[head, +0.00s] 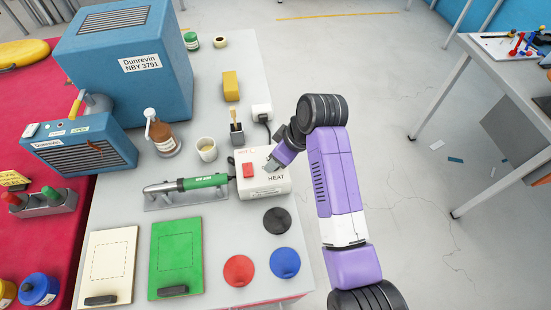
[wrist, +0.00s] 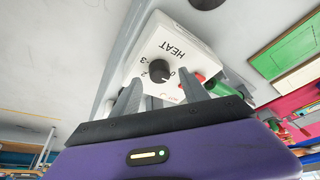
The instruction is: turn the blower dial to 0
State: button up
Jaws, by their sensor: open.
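The white control box (head: 262,188) marked HEAT stands on the grey table, with a red switch (head: 249,170) on it. In the wrist view, its face (wrist: 178,40) carries a round black dial (wrist: 159,70) with printed numbers around it. I cannot tell which number the dial points to. My gripper (wrist: 158,92) is open, with its two grey fingers toward the box and the dial ahead between them. They do not appear closed on it. In the head view, my gripper (head: 270,164) is over the box's upper part and hides the dial.
A green-handled hot-air tool (head: 204,181) lies left of the box. A plug block (head: 262,111), brush pot (head: 237,133) and white cup (head: 207,149) stand behind. Black, red and blue discs (head: 285,263) lie in front. Open floor is to the right.

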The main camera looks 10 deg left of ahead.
jog(key=shift+b+v, duration=0.35)
jog(key=shift+v, duration=2.55)
